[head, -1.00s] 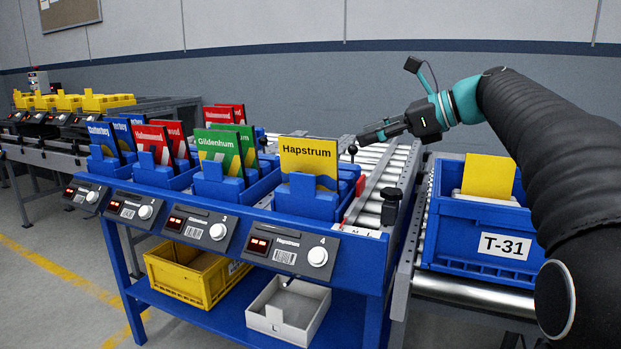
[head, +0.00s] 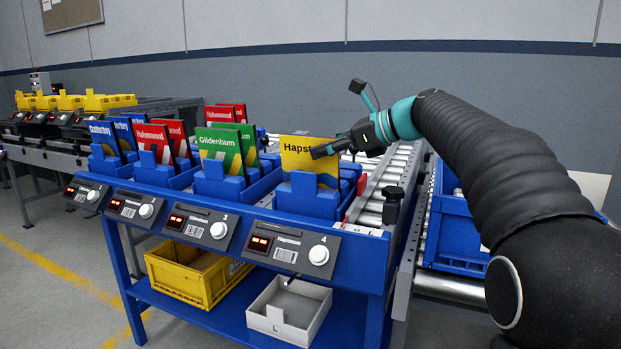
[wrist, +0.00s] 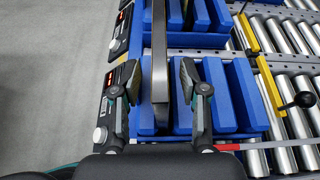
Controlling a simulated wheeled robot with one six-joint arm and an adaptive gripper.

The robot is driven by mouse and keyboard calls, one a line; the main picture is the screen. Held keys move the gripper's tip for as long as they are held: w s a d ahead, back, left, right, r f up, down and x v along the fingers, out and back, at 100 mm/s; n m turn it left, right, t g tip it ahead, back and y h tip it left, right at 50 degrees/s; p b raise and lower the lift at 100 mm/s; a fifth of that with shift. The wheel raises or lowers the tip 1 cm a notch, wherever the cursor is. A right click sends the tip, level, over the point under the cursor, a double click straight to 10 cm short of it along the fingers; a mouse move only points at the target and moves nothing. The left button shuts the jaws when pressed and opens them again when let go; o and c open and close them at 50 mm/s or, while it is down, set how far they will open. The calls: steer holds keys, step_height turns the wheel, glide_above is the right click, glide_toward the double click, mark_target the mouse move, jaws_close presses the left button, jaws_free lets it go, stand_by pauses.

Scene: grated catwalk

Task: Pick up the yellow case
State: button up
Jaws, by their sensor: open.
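The yellow case (head: 297,155), its label partly covered, stands upright in the blue holder of station 4. In the wrist view the case (wrist: 159,50) shows edge-on as a thin upright strip. My gripper (head: 322,152) is at the upper right part of the case in the head view, overlapping its face. In the wrist view my gripper (wrist: 158,80) is open, with one finger on each side of the case. A gap shows on both sides, so the fingers look apart from it.
Green cases (head: 222,150), red cases (head: 152,140) and blue cases (head: 105,138) stand in holders to the left. A roller conveyor (head: 385,180) runs on the right. A yellow bin (head: 190,272) and white bin (head: 290,308) sit below.

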steer(key=shift+x, duration=1.25)
steer(key=shift+c, duration=0.3)
jaws_close()
